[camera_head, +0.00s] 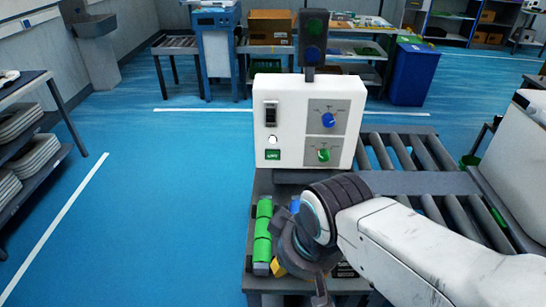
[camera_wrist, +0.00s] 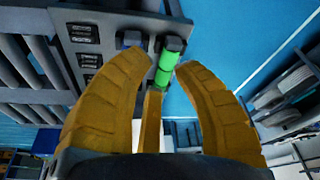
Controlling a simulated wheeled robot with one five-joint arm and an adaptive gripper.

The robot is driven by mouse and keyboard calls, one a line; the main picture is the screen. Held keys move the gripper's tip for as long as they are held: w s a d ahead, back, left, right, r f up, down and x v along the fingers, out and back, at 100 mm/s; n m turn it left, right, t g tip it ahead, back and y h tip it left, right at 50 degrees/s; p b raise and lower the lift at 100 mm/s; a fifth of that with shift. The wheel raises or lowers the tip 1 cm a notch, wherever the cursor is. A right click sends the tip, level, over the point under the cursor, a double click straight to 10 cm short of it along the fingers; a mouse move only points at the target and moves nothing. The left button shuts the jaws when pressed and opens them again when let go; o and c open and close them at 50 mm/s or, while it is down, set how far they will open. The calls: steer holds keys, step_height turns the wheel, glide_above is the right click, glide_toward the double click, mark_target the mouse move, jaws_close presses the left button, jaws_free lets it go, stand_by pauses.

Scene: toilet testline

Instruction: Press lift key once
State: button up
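A white control box (camera_head: 308,120) stands on the bench beyond my gripper. The lettering is too small to read, so I cannot tell which one is the lift key. My gripper (camera_head: 292,266) is low in front of the box, apart from it. In the wrist view, its orange fingers (camera_wrist: 160,68) are spread open with nothing held between them.
A green cylinder (camera_head: 263,236) lies on the bench left of my gripper; it also shows beyond the fingers in the wrist view (camera_wrist: 166,67). A dark signal light (camera_head: 312,38) rises behind the box. A roller conveyor (camera_head: 400,152) is at right. The blue floor at left is clear.

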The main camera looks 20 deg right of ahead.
jaws_close()
stand_by(0.8)
steer(key=shift+c, duration=1.9)
jaws_free()
